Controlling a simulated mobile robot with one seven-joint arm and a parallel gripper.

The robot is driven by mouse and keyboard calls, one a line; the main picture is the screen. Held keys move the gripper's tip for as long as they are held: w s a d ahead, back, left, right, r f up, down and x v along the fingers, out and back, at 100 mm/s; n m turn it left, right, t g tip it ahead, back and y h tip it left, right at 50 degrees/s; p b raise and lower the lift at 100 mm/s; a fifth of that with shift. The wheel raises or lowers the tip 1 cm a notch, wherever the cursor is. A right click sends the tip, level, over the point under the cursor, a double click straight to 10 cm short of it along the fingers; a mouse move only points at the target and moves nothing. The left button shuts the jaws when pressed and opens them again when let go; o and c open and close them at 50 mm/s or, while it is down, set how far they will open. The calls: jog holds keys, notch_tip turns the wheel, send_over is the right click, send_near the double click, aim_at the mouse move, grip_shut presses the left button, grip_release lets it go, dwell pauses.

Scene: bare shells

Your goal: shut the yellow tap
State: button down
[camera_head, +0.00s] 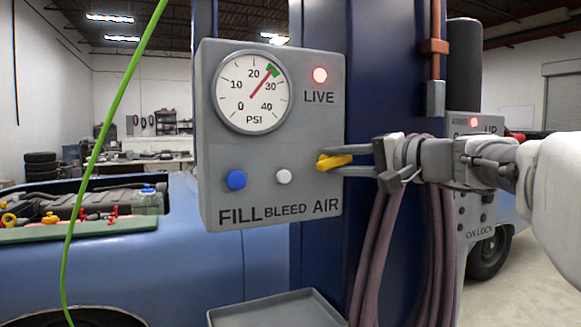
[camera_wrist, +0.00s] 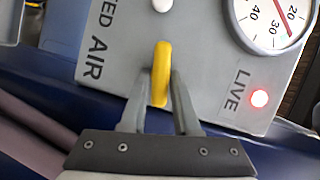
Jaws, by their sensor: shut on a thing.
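The yellow tap (camera_head: 333,162) is on the front of a grey panel box (camera_head: 310,205), above the word AIR. Its lever points sideways to the right in the head view. My gripper (camera_head: 346,166) reaches in from the right with its fingers at the lever. In the wrist view the yellow tap (camera_wrist: 161,70) lies between the two grey fingers of my gripper (camera_wrist: 160,82), which is shut on it. The fingers hide part of the lever in the head view.
The panel has a PSI gauge (camera_head: 252,92) with its red needle between 20 and 30, a lit LIVE lamp (camera_head: 320,75), a blue knob (camera_head: 236,180) and a white knob (camera_head: 284,176). Dark hoses (camera_head: 372,255) hang below my gripper. A grey tray (camera_head: 275,308) sits underneath.

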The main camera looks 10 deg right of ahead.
jog(key=shift+f+m+t+y+b, duration=0.15)
jog(key=shift+m+t+y+b, duration=0.2)
jog(key=shift+m, duration=0.75)
jog(key=c, duration=0.6)
grip_release()
jog(key=shift+c, duration=0.2)
jog(key=shift+d, duration=0.1)
jog(key=p+v, duration=0.2)
jog(key=v, duration=1.5)
jog(key=shift+s, duration=0.2)
